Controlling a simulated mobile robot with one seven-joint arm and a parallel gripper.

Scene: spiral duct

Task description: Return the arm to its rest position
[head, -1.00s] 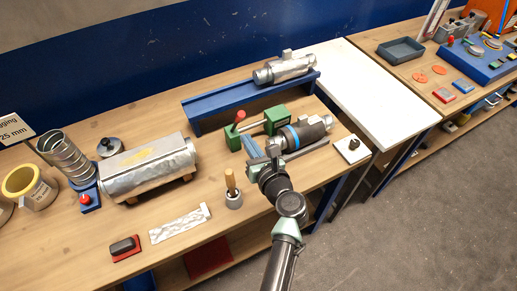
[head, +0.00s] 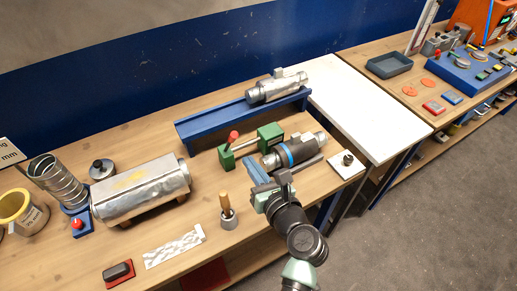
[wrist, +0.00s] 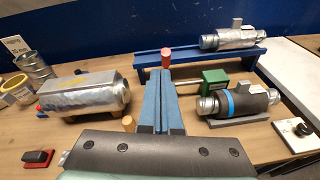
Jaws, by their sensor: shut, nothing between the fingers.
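My gripper (head: 258,172) is above the front part of the workbench in the head view, with my arm reaching in from the bottom. In the wrist view its two blue fingers (wrist: 158,100) lie side by side, shut, with nothing between them. Behind the fingers is a green clamp (head: 270,137) with a red knob. A dark-wrapped duct piece with a blue band (head: 290,152) lies on a grey cradle just right of the fingers, apart from them as far as I can tell.
A foil-wrapped duct (head: 140,190), spiral duct (head: 57,182) and brush in a cup (head: 228,212) stand to the left. A blue rail stand (head: 215,124) carries a silver duct piece (head: 277,88) behind. A white panel (head: 360,115) lies at right. Grey floor (head: 430,220) is open at lower right.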

